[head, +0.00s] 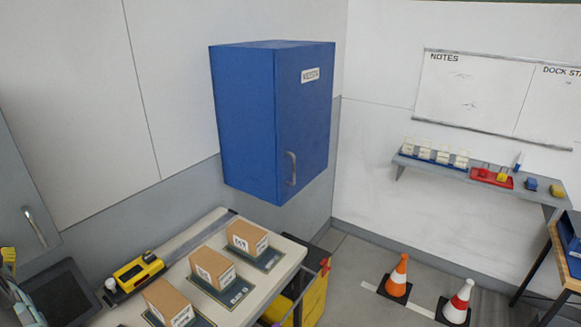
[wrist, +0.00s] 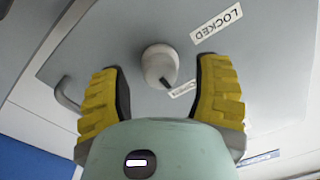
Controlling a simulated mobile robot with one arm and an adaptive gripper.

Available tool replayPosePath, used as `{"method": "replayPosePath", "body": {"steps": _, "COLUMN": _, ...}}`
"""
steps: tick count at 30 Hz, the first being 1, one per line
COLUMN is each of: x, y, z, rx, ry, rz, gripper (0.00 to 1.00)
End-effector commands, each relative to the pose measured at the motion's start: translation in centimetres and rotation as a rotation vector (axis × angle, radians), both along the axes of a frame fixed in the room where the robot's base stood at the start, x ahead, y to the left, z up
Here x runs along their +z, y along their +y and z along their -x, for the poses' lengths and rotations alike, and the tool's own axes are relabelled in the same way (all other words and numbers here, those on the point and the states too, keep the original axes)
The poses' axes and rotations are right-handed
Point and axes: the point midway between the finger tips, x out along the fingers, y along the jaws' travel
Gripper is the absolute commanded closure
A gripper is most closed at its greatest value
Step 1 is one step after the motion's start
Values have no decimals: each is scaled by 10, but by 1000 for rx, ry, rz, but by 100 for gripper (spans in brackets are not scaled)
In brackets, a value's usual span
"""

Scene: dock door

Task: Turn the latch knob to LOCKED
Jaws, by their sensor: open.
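The pale round latch knob (wrist: 160,62) is on a grey panel in the wrist view. A dark mark on its rim points down and right, toward a small white label (wrist: 183,89) partly hidden by my finger. A "LOCKED" label (wrist: 217,24) lies up and right of the knob. My gripper (wrist: 157,72) is open, its yellow fingers left and right of the knob in the picture. I cannot tell whether they touch it. In the head view, a yellow finger (head: 8,256) shows at the left edge; the knob is not visible there.
A bar handle (wrist: 66,98) is on the panel, left of the fingers; a grey door with a handle (head: 35,228) shows in the head view. A blue cabinet (head: 243,125) hangs on the wall. Boxes (head: 213,270) stand on a bench. Two cones (head: 397,276) are on the floor.

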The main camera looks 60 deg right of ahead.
Motion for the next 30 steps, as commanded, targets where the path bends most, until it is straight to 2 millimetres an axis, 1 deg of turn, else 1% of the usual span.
{"method": "replayPosePath", "body": {"steps": 1, "x": 3, "y": 1, "z": -4, "rx": 3, "ry": -4, "rz": 0, "gripper": 36}}
{"method": "replayPosePath", "body": {"steps": 6, "x": 2, "y": 1, "z": -10, "rx": 1, "ry": -3, "rz": 0, "gripper": 36}}
{"method": "replayPosePath", "body": {"steps": 17, "x": 1, "y": 1, "z": -12, "rx": 0, "ry": -3, "rz": 0, "gripper": 36}}
{"method": "replayPosePath", "body": {"steps": 18, "x": 1, "y": 1, "z": -12, "rx": 0, "ry": -3, "rz": 0, "gripper": 34}}
{"method": "replayPosePath", "body": {"steps": 30, "x": 1, "y": 0, "z": -12, "rx": -1, "ry": -3, "rz": 0, "gripper": 75}}
